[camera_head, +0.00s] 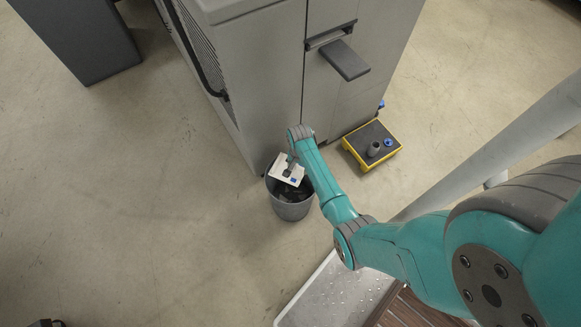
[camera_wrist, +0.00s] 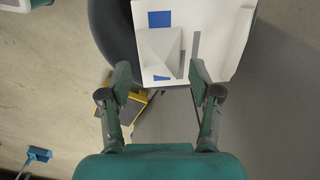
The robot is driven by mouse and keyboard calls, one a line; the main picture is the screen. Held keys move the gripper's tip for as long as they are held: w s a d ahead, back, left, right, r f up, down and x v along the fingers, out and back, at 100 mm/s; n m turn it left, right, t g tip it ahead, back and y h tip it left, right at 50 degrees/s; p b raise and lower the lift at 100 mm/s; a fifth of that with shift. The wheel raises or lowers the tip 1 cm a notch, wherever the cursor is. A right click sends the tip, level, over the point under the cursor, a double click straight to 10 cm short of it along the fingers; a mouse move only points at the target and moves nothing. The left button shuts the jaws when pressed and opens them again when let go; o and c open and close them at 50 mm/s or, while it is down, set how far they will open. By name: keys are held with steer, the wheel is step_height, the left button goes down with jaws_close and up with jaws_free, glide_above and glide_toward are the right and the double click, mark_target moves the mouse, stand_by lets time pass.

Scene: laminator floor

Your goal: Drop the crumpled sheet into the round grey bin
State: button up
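The crumpled sheet (camera_head: 281,174) is white with angular folds and blue patches. It is at my gripper (camera_head: 289,165), over the mouth of the round grey bin (camera_head: 291,209). In the wrist view the sheet (camera_wrist: 211,22) spreads beyond the fingertips, with a folded part between them. My gripper (camera_wrist: 160,82) appears shut on this part, with its fingers well apart; contact at the left pad is hard to see. The bin's dark curved edge (camera_wrist: 113,28) shows behind the sheet. The sheet and my gripper hide part of the bin's mouth.
A large grey machine (camera_head: 265,75) with a dark handle flap (camera_head: 344,60) stands right behind the bin. A yellow-edged platform (camera_head: 357,154) bearing small items lies to the right. A metal step plate (camera_head: 335,290) is in front.

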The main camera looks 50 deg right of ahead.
steer(key=shift+o, duration=0.4)
step_height(320, 180, up, 12)
stand_by(0.5)
stand_by(0.3)
